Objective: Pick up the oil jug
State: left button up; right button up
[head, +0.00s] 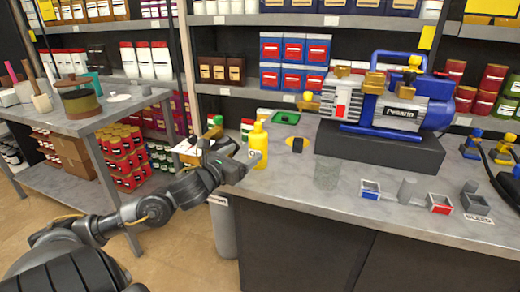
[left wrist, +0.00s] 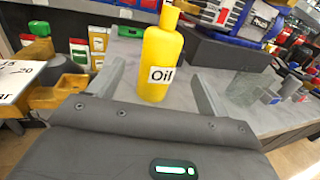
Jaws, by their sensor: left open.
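The yellow oil jug (head: 258,147) stands upright near the left end of the grey counter (head: 310,180). My left gripper (head: 243,160) is just left of the jug in the head view. In the left wrist view its open fingers (left wrist: 160,88) point at the jug, one on each side in the picture. I cannot tell how far the jug is inside the jaws. My right gripper is not in view.
A blue and grey vacuum pump (head: 385,108) stands on a dark block (head: 375,148) behind and right of the jug. A clear glass (head: 326,174) and small square holders (head: 370,189) are on the counter. A side table (head: 90,115) is at left.

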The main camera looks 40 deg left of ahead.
aim_at(253, 148)
pick_arm(q)
jog(key=shift+w+a+f+p, duration=0.15)
jog(key=shift+w+p, duration=0.25)
jog(key=shift+w, duration=2.05)
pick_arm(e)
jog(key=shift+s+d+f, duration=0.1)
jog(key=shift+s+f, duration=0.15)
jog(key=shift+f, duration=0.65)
pick_arm(q)
jog(key=w, duration=0.3)
jog(key=w+p, duration=0.1)
jog(key=w, duration=0.1)
jog(key=shift+w+a+f, duration=0.1)
jog(key=shift+a+f, duration=0.05)
jog(key=shift+a, duration=0.1)
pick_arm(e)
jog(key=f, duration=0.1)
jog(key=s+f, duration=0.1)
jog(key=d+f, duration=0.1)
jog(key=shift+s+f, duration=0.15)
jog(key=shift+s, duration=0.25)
pick_arm(q)
jog(key=c, duration=1.5)
